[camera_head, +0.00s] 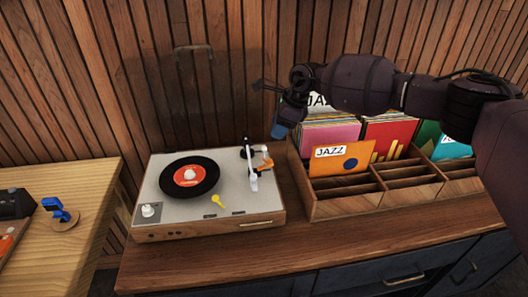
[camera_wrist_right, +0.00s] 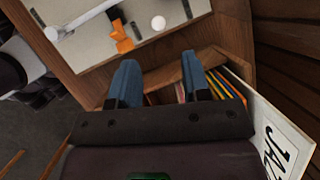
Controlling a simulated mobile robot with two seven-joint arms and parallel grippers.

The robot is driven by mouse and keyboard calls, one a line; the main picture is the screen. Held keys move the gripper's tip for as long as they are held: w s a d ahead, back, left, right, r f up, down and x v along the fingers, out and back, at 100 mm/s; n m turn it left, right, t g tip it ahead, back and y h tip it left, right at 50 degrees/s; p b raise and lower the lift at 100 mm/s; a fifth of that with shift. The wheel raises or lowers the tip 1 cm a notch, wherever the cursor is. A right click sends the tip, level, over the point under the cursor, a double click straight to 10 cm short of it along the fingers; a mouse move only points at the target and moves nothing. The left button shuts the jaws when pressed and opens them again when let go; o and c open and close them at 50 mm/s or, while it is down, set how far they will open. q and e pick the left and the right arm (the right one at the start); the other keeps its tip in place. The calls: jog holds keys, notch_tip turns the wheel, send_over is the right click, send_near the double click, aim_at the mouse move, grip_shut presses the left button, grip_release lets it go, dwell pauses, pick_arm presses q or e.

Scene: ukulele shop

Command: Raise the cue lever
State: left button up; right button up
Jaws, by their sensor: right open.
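A turntable (camera_head: 165,224) with a pale top and wooden sides stands on the cabinet, a black record (camera_head: 190,178) on its platter. The white tonearm (camera_head: 252,170) is at its right side. A small orange lever (camera_head: 265,163), which looks like the cue lever, is beside the tonearm's base; it also shows in the right wrist view (camera_wrist_right: 121,38). A yellow lever (camera_head: 217,201) lies near the front. My right gripper (camera_head: 281,130) is open and empty, above and behind the turntable's right rear corner, apart from the orange lever. Its blue fingers (camera_wrist_right: 160,78) point toward the deck. My left gripper is out of view.
A wooden record crate (camera_head: 335,208) with several sleeves and a JAZZ divider (camera_head: 343,158) stands close to the turntable's right. A transparent raised lid (camera_head: 195,90) is behind the turntable. A lighter table (camera_head: 95,182) with a blue item (camera_head: 57,207) is at left.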

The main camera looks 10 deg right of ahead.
aim_at(264, 149)
jog(key=b+x, duration=0.1)
jog(key=x, duration=0.8)
jog(key=shift+f, duration=0.2)
jog(key=shift+b+x, duration=0.35)
jog(key=shift+x, duration=0.45)
jog(key=shift+c, duration=0.3)
